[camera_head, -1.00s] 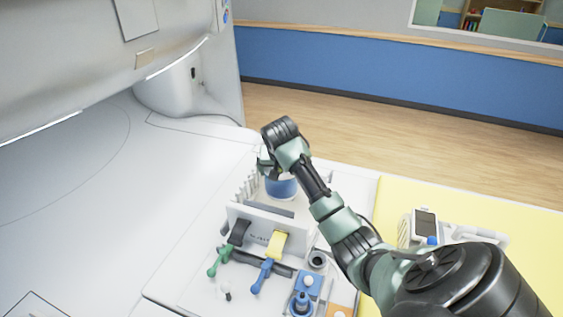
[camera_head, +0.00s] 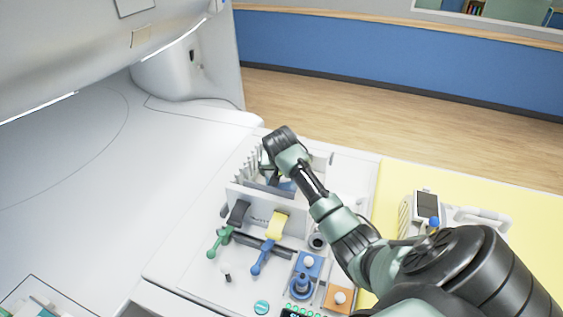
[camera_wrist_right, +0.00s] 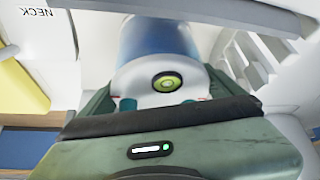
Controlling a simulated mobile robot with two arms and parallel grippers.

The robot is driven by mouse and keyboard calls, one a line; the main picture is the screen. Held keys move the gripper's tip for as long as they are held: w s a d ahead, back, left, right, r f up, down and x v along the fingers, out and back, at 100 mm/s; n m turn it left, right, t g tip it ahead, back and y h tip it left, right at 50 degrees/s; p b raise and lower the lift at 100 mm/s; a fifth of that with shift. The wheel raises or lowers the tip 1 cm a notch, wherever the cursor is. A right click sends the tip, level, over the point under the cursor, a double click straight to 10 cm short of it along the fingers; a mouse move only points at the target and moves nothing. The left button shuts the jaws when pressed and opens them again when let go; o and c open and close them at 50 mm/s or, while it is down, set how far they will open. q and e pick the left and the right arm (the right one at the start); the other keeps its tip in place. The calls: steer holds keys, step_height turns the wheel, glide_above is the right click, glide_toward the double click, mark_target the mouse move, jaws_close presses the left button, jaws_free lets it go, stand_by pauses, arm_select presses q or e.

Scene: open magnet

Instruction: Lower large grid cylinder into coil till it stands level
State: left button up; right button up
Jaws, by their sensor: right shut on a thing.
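The large cylinder (camera_wrist_right: 160,45) fills the top middle of the right wrist view, with a blue body and a white end. A round green bubble level (camera_wrist_right: 167,82) sits on that end. My right gripper (camera_wrist_right: 158,103) is shut on the cylinder at this end. In the head view my right gripper (camera_head: 272,172) is over the white rack area, and only a blue sliver of the cylinder (camera_head: 288,187) shows behind a white panel. The coil's opening and the cylinder's lower end are hidden, so I cannot tell its depth or tilt. My left gripper is not in view.
A white panel (camera_head: 262,208) with hanging green and blue-yellow handled tools stands in front of the cylinder. Upright white fins (camera_head: 252,163) stand to its left. Blue and orange blocks (camera_head: 338,298) lie nearer. A handheld device (camera_head: 426,206) rests on the yellow surface at right.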

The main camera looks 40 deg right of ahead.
steer(key=shift+r+p, duration=0.1)
steer(key=shift+p, duration=0.45)
stand_by(0.6)
steer(key=shift+f, duration=0.45)
stand_by(0.7)
